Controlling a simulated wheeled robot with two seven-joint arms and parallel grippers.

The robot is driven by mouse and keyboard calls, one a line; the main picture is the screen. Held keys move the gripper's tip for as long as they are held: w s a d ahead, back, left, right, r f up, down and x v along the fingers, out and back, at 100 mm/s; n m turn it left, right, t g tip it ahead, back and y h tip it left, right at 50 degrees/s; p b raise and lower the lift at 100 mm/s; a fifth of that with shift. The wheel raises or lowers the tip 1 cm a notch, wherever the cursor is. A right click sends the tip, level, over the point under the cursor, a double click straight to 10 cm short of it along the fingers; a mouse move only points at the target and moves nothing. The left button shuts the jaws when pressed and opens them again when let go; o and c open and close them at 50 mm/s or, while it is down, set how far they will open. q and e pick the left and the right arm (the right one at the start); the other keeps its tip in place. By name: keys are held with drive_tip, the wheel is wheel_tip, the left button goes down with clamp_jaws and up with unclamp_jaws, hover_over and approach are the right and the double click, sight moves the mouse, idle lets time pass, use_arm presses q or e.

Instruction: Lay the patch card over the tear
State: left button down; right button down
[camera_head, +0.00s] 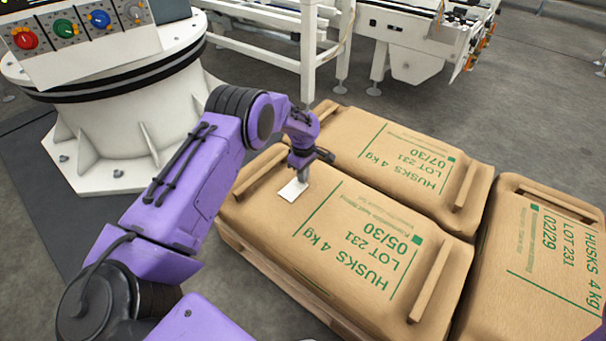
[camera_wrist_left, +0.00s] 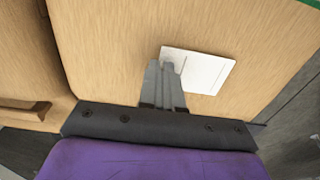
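The patch card (camera_head: 293,190) is a small white rectangle at the far left end of the front sack (camera_head: 335,222), the one marked 05/30. It also shows in the left wrist view (camera_wrist_left: 209,73), flat or nearly flat against the sack; I cannot tell if it fully touches. My left gripper (camera_head: 303,178) points down at the card. In the left wrist view its fingers (camera_wrist_left: 165,70) are close together at the card's edge and appear shut on it. No tear is visible; the card and fingers may cover it. My right gripper is out of view.
A second sack (camera_head: 395,150) marked 07/30 lies behind, and a third (camera_head: 535,260) marked 02/29 lies to the right. The sacks rest on a pallet (camera_head: 285,292). A white pedestal (camera_head: 130,130) with coloured knobs stands left, and a white conveyor frame (camera_head: 400,40) stands behind.

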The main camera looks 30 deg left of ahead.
use_arm(q)
drive_tip(key=shift+f, duration=0.1)
idle(0.3)
drive_tip(key=c, duration=1.3)
unclamp_jaws()
drive_tip(key=shift+o, duration=0.2)
wheel_tip(320, 180, up, 10)
drive_tip(key=p, duration=0.4)
drive_tip(key=shift+r, duration=0.25)
